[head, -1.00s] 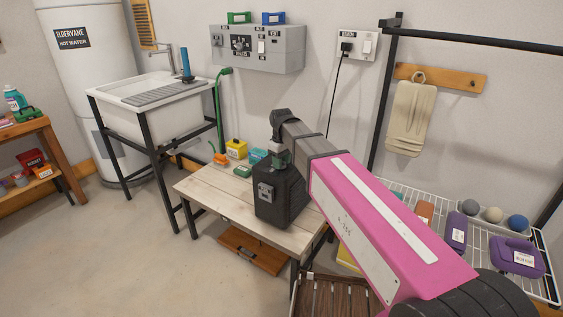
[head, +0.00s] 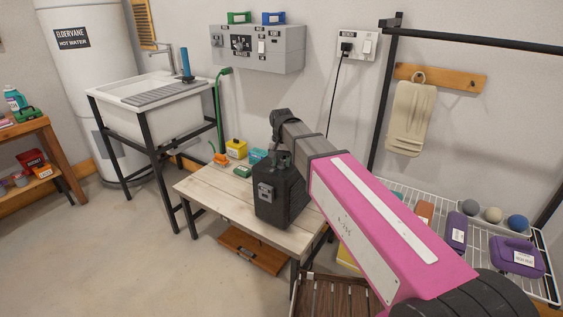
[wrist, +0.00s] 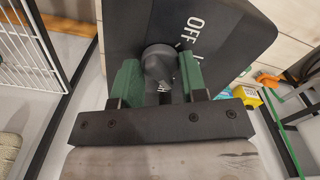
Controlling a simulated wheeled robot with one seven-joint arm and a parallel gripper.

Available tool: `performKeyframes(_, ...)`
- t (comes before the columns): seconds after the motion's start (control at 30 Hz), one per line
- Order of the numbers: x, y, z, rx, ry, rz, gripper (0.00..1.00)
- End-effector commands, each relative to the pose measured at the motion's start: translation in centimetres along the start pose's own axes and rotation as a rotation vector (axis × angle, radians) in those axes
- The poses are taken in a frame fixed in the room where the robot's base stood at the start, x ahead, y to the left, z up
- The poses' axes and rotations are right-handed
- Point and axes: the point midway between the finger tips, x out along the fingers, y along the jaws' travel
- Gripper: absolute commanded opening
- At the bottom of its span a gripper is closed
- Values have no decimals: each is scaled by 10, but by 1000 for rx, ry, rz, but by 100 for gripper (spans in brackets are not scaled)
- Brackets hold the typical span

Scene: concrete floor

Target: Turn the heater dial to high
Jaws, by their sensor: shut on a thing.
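The heater (head: 285,208) is a dark box on the wooden bench in the head view. In the wrist view its dark panel (wrist: 225,55) fills the upper middle, with white lettering that reads "OFF" and the start of another word. The grey round dial (wrist: 158,62) sits between the two green fingers of my gripper (wrist: 158,78). My gripper is shut on the dial, with a finger on each side. In the head view my gripper (head: 283,158) is at the heater's top, largely hidden by my arm. Which setting the dial points to is unclear.
The bench (head: 205,190) also holds a yellow box (head: 236,149), a teal box (head: 257,156) and small green and orange items behind the heater. A white wire rack (head: 485,258) with several objects stands at right.

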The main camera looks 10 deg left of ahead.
Motion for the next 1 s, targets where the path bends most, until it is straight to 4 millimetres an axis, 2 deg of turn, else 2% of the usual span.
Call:
performKeyframes(0.4, 0, 0, 0, 256, 1, -1, 16)
performKeyframes(1.0, 0, 0, 0, 322, 1, -1, 16)
